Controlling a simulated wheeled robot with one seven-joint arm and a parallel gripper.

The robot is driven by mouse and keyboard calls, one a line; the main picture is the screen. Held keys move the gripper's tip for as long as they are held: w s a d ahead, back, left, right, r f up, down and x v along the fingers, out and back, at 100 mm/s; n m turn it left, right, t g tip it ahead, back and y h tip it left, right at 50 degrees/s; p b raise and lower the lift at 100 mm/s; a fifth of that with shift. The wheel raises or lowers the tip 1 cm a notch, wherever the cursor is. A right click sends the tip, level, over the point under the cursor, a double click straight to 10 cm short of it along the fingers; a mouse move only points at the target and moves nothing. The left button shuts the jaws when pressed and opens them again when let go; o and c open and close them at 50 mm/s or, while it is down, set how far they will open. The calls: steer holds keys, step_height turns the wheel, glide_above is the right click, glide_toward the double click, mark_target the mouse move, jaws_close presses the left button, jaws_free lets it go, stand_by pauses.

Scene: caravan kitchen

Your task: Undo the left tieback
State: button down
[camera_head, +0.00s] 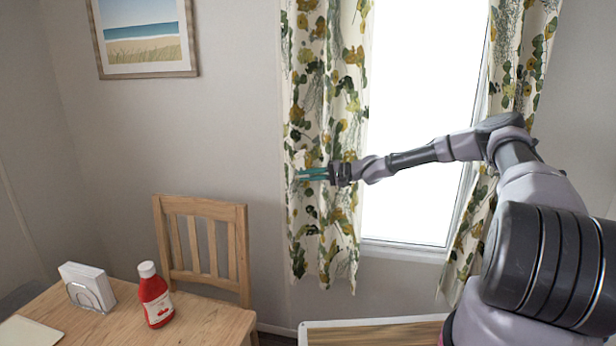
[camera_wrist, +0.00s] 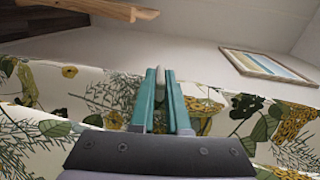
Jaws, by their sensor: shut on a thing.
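The left curtain (camera_head: 323,120), white with green and mustard leaves, hangs left of the window, nearly straight. My gripper (camera_head: 299,174) reaches across it from the right, its teal fingers at the curtain's left part. In the wrist view my gripper (camera_wrist: 166,74) points over the curtain (camera_wrist: 60,95) towards the wall. A thin grey strip (camera_wrist: 161,90) lies between the two fingers, and they are shut on it; it looks like part of the left tieback. A small pale knob shows at the fingertips. The rest of the tieback cannot be made out.
The right curtain (camera_head: 518,60) hangs partly behind my arm. A wooden chair (camera_head: 207,240) stands below left. A table (camera_head: 195,325) holds a red bottle (camera_head: 155,295) and a napkin holder (camera_head: 88,287). A framed beach picture (camera_head: 145,35) hangs on the wall.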

steer(key=c, duration=0.9)
jaws_free()
steer(key=v, duration=1)
steer(key=shift+s+d, duration=0.15)
steer(key=shift+d, duration=0.2)
